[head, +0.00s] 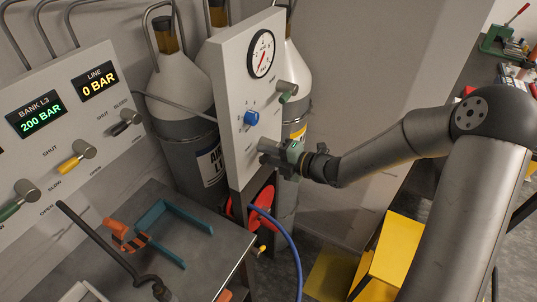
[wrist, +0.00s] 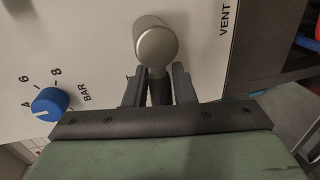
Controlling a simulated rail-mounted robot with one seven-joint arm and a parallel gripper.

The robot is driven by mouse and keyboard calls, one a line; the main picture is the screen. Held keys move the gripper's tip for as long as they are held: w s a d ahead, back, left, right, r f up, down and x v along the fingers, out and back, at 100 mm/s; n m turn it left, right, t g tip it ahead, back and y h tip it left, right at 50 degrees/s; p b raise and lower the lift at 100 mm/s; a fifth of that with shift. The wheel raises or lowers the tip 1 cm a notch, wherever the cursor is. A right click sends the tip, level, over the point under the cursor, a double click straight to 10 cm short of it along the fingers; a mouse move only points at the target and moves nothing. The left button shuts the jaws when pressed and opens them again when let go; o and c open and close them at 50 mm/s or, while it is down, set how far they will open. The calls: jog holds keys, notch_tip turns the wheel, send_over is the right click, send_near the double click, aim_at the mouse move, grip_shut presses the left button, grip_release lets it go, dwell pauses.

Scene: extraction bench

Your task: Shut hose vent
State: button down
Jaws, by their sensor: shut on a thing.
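The hose vent valve has a round silver hub (wrist: 155,42) and a dark lever, seen in the wrist view on a white panel (wrist: 95,35) with the word VENT to its right. My gripper (wrist: 159,88) is shut on the dark vent lever (wrist: 160,92), a finger on each side of it. In the head view my gripper (head: 276,158) is at the lower right of the upright gauge panel (head: 233,100), mostly covering the lever. The lever's exact angle against its printed labels is hard to tell; some lettering is hidden behind the fingers.
A blue knob (head: 251,118), a green-handled valve (head: 287,88) and a dial gauge (head: 261,53) are on the same panel. A red hose reel (head: 263,203) with a blue hose is below. A bank panel (head: 60,130) reads LINE 0 BAR. Grey cylinders (head: 180,85) stand behind.

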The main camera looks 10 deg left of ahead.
jog(key=c, duration=1.3)
grip_release()
jog(key=shift+o, duration=0.2)
jog(key=shift+d, duration=0.1)
jog(key=b+v, duration=0.2)
jog(key=v, duration=1.5)
jog(key=shift+r, duration=0.2)
